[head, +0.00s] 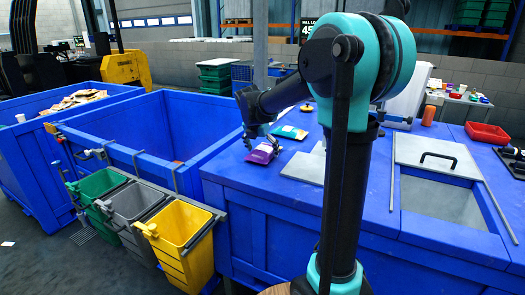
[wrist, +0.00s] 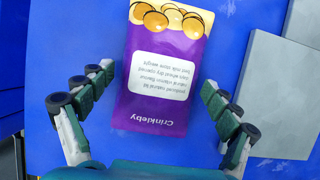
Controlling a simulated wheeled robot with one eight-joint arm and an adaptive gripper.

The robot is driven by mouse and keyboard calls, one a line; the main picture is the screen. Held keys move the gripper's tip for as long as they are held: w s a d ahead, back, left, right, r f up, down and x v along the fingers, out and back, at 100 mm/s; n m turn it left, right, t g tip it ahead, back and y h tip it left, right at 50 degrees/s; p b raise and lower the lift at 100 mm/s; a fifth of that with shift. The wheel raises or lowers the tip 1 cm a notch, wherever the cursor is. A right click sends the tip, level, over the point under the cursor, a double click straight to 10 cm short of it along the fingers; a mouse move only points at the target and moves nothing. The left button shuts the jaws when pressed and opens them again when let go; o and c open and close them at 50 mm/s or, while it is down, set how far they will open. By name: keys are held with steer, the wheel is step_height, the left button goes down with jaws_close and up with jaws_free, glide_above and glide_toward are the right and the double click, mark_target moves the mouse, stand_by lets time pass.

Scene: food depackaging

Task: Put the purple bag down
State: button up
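The purple bag (head: 262,154) appears to lie flat on the blue worktop, near its left edge in the head view. In the wrist view the purple bag (wrist: 150,118) shows a white text label, the upside-down name "Crinkleby" and pictured yellow round snacks at the top. My gripper (head: 262,139) is just above the bag. In the wrist view my gripper (wrist: 158,80) has its fingers spread on either side of the bag, with a gap on the left; the right fingertip is close to the bag's edge, and I cannot tell if it touches.
A teal and orange packet (head: 290,132) lies behind the bag. A grey plate (head: 303,168) lies to its right. Green (head: 97,184), grey (head: 130,203) and yellow (head: 180,226) bins hang at the left. A large blue crate (head: 140,110) stands behind them.

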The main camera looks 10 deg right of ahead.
steer(key=shift+o, duration=0.5)
steer(key=shift+r, duration=0.1)
steer(key=v, duration=1.2)
